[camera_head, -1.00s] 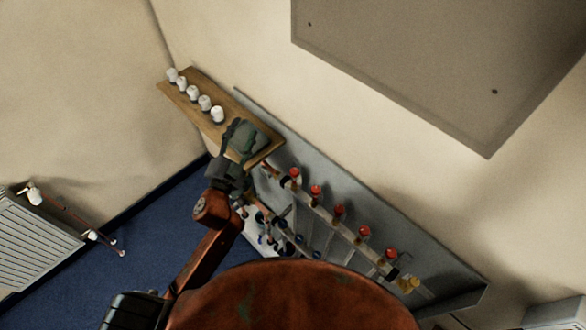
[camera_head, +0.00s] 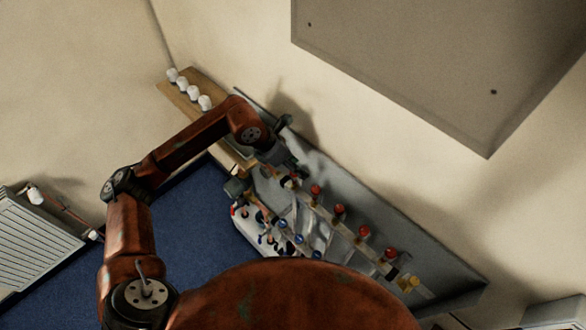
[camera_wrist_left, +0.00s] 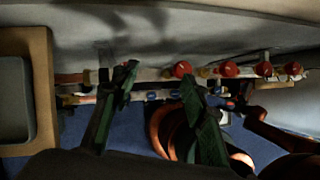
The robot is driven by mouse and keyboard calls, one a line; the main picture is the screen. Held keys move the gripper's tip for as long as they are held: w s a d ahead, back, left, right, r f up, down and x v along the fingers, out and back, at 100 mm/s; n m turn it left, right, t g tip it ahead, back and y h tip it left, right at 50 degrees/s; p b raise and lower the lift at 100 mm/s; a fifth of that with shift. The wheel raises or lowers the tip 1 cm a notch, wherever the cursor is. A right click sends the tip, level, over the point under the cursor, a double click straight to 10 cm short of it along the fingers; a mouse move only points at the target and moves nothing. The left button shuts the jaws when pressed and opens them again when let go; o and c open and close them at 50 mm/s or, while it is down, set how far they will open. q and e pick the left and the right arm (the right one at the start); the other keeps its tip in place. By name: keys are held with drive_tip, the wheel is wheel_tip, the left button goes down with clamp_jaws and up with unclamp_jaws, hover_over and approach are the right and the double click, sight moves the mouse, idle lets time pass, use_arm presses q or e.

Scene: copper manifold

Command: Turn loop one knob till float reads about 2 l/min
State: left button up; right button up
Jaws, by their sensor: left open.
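The copper manifold's upper rail (camera_head: 327,214) carries red knobs (camera_head: 315,190) in a row along the grey backing panel. A red knob (camera_wrist_left: 182,69) shows just beside the right finger, apparently farther back. Blue knobs (camera_head: 285,225) sit on a lower rail. Which knob is loop one and any float reading cannot be made out. My right gripper is out of view.
A radiator (camera_head: 38,240) stands far left.

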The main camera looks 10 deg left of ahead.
use_arm(q)
drive_tip(key=shift+y, duration=0.9)
drive_tip(key=shift+w+a+f+p, duration=0.25)
drive_tip(key=shift+w+f, duration=0.35)
drive_tip(key=shift+f, duration=0.65)
drive_tip(key=shift+w+a+f+p, duration=0.15)
drive_tip(key=shift+w+a+f, duration=0.35)
drive_tip(key=shift+f, duration=0.7)
drive_tip(key=shift+w+a+f+p, duration=0.2)
drive_tip(key=shift+w+f, duration=0.45)
drive_tip(key=shift+f, duration=0.6)
drive_tip(key=shift+c, duration=0.7)
clamp_jaws()
